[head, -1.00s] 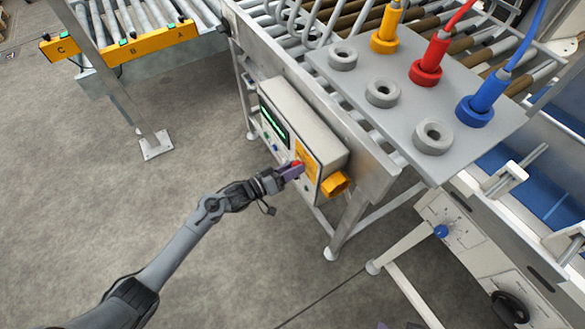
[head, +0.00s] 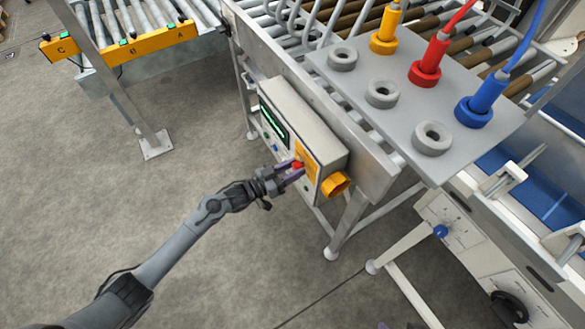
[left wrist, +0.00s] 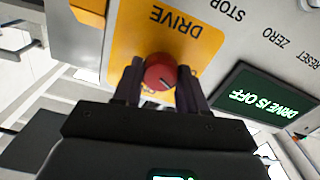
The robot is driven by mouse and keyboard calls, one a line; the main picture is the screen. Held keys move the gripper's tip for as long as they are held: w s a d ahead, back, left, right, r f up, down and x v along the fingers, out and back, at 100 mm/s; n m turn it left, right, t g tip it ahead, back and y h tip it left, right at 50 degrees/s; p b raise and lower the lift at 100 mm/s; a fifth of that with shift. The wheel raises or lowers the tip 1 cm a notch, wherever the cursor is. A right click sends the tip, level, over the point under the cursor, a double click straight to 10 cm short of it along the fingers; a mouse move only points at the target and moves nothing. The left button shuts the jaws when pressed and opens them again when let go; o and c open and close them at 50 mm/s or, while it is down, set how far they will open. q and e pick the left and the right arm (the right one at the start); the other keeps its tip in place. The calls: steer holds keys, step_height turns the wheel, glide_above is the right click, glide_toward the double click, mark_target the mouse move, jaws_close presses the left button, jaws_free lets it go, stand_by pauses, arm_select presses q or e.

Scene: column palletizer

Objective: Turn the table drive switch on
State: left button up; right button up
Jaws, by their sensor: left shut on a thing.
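The table drive switch is a round red knob (left wrist: 160,72) on a yellow plate marked DRIVE (left wrist: 185,40). It sits on the sloping front of a grey control box (head: 309,120). My left gripper (head: 296,168) reaches the box from the lower left. Its two fingers are shut on the knob, one on either side, as the left wrist view shows. A mark line shows on the knob's face. The fingers hide part of the knob in the head view. My right gripper is not in view.
A yellow-orange part (head: 335,185) juts from the box's lower end, close to the gripper. STOP, ZERO and RESET labels are beside the switch. A grey shelf (head: 400,75) with coloured plugs overhangs at the right. Open floor (head: 130,215) lies left of the arm.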

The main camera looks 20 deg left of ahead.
arm_select(q)
steer(key=m, duration=0.6)
steer(key=shift+b, duration=0.3)
steer(key=m+b, duration=0.1)
steer(key=m, duration=0.5)
steer(key=shift+m, duration=0.3)
steer(key=o, duration=1.1)
steer(key=shift+c, duration=0.2)
steer(key=shift+s, duration=0.1)
steer(key=p+v, duration=0.1)
steer(key=v, duration=0.9)
steer(key=shift+s+a, duration=0.2)
steer(key=shift+s, duration=0.1)
